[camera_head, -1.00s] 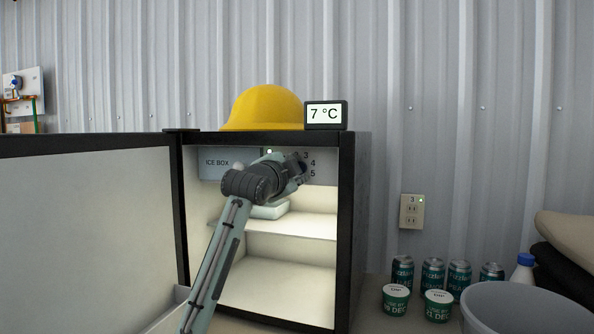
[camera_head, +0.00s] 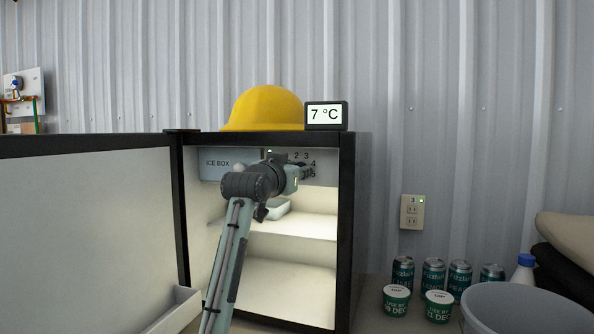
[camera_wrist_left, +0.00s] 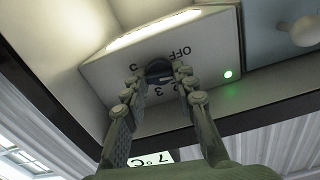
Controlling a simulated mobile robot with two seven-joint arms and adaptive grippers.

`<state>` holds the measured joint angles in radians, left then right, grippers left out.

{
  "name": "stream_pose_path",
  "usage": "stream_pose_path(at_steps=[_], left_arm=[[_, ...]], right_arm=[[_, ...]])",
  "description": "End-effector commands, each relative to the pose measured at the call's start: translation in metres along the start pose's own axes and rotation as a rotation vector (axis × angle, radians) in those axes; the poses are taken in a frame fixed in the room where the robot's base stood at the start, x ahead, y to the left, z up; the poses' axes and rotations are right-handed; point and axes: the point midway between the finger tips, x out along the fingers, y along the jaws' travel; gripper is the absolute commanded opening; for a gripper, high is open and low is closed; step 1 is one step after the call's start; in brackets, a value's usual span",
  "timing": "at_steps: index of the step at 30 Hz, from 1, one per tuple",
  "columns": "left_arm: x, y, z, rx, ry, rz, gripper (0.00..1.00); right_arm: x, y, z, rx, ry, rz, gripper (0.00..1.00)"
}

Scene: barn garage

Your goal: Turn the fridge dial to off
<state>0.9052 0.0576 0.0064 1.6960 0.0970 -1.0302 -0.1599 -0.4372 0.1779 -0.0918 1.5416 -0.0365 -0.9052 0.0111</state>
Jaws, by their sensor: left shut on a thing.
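The dark round fridge dial (camera_wrist_left: 158,69) sits on the control panel (camera_wrist_left: 215,52) in the left wrist view. "OFF" and several numbers are printed around it. My left gripper (camera_wrist_left: 156,78) is shut on the dial, a finger on each side. Which mark the dial points at cannot be told. In the head view the left gripper (camera_head: 300,172) reaches into the open fridge (camera_head: 354,230) at the panel's right part, hiding the dial. My right gripper is not in view.
The fridge door (camera_head: 85,230) stands open at left. A yellow hard hat (camera_head: 264,107) and a 7 °C display (camera_head: 326,115) stand on top. Cans and tubs (camera_head: 438,306) are at right.

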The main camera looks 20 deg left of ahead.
Motion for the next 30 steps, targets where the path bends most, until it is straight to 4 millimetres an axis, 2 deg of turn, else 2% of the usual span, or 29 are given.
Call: stream_pose_path(at_steps=[6, 15, 30], left_arm=[[0.0003, 0.0013, 0.0020, -0.201, -0.005, 0.003, 0.00], [0.0003, 0.0004, 0.0022, -0.413, -0.005, 0.001, 0.00], [0.0003, 0.0000, 0.0023, -0.541, -0.005, 0.001, 0.00]], right_arm=[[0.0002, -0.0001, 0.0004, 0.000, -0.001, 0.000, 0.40], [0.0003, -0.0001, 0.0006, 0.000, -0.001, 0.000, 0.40], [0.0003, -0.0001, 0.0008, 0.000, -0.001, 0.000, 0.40]])
